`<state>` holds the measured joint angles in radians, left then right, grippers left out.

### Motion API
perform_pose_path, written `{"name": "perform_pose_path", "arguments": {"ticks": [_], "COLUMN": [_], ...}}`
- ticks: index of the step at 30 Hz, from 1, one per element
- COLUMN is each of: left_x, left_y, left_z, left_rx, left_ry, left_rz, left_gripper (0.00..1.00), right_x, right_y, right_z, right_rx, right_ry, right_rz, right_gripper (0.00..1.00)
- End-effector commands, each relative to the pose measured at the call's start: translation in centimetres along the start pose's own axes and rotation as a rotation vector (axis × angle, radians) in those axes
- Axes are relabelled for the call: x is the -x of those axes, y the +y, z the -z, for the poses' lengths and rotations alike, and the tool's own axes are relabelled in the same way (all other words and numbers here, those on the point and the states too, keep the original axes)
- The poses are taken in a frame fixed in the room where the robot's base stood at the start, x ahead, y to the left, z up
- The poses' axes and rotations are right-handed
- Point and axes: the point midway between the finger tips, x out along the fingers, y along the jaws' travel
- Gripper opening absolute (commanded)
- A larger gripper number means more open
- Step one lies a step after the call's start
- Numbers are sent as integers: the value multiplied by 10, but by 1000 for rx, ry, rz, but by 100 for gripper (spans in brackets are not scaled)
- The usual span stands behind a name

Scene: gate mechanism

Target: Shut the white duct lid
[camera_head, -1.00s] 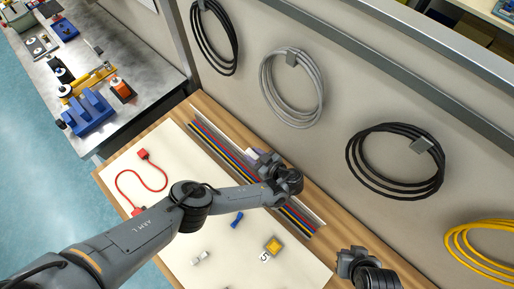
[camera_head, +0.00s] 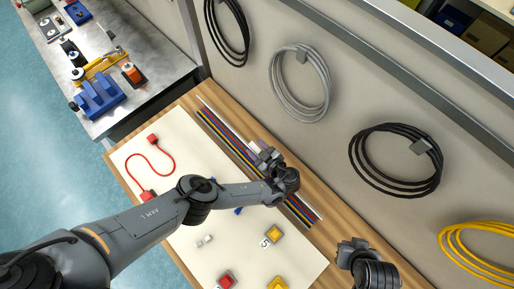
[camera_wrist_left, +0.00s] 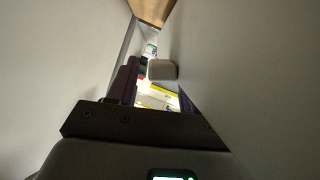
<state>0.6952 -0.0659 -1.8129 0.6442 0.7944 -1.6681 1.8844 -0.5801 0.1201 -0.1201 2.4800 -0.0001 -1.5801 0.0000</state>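The duct (camera_head: 240,150) is a long narrow channel with red, yellow, blue and dark cables, running diagonally along the back of the board. A thin white strip, seemingly the lid (camera_head: 230,124), runs along its wall-side edge. My left gripper (camera_head: 264,155) is over the middle of the duct, at the strip, and hides part of both. In the left wrist view its dark fingers (camera_wrist_left: 158,95) stand apart with a gap between them; large pale surfaces fill both sides. Whether it touches the lid is unclear. My right gripper (camera_head: 350,248) is beyond the duct's right end; its finger state is unclear.
The pale board (camera_head: 190,235) holds a red cable (camera_head: 150,162), a blue piece (camera_head: 238,210), white pieces (camera_head: 204,240), yellow blocks (camera_head: 275,233) and a red block (camera_head: 226,281). Cable coils (camera_head: 300,85) hang on the wall behind. A metal bench (camera_head: 150,55) stands at the left.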

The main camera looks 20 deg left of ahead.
Motion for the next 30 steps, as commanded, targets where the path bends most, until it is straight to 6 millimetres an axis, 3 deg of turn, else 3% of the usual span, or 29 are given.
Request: {"name": "perform_pose_path", "arguments": {"ticks": [11,30], "left_x": [6,98], "left_y": [1,1], "left_z": [1,0], "left_rx": [1,0], "left_ry": [-1,-1], "left_rz": [-2,-2], "left_gripper": [53,53], "right_x": [1,15], "right_y": [-1,2], "right_z": [1,4], "right_rx": [-4,5], "right_ry": [0,-1], "right_rz": [4,-4], "right_gripper": [0,0]}}
